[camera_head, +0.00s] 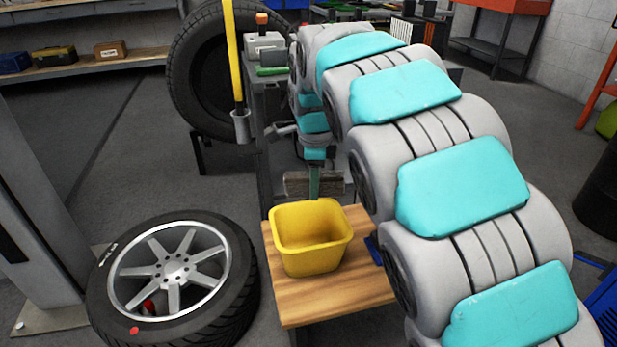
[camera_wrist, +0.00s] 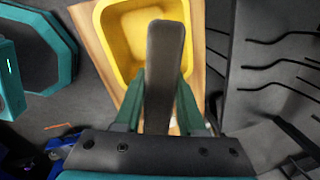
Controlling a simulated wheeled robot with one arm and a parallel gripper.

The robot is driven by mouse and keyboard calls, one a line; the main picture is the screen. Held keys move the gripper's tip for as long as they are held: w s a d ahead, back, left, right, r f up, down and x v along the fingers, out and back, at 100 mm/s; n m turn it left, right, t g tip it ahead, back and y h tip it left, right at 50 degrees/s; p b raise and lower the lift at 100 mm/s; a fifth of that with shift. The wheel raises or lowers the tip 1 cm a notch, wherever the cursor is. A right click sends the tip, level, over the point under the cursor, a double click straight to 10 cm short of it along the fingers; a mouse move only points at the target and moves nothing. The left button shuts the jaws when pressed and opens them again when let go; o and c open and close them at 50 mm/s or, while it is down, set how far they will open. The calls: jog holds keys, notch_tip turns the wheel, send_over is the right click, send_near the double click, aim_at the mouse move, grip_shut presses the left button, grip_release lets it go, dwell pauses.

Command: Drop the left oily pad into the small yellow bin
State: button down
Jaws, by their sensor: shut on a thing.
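The small yellow bin (camera_head: 312,253) stands upright on a small wooden table (camera_head: 290,302). Its open top faces up, and it also shows in the wrist view (camera_wrist: 112,38). My gripper (camera_head: 315,190) is behind and above the bin's far rim in the head view. It is shut on a dark, flat pad (camera_head: 298,187). In the wrist view the pad (camera_wrist: 163,60) stands between my teal fingers (camera_wrist: 160,90), and its far end overlaps the bin's opening. The pad appears above the bin, apart from its walls. Part of the bin's inside is hidden behind the pad.
A wheel with a tyre (camera_head: 238,267) lies left of the table. A yellow post (camera_head: 233,60) and a standing tyre (camera_head: 190,85) are behind. A grey rack with dark hooks (camera_wrist: 270,65) is close on the right in the wrist view.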

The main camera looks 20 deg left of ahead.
jog(key=shift+s+d+r+p, duration=0.3)
jog(key=shift+d+r+p, duration=0.05)
jog(key=shift+r+p, duration=0.2)
jog(key=shift+d+f, duration=0.1)
jog(key=shift+f, duration=0.15)
notch_tip(320, 180, down, 6)
jog(key=shift+r+b, duration=0.1)
jog(key=shift+b, duration=1.05)
jog(key=shift+c, duration=2.1)
grip_release()
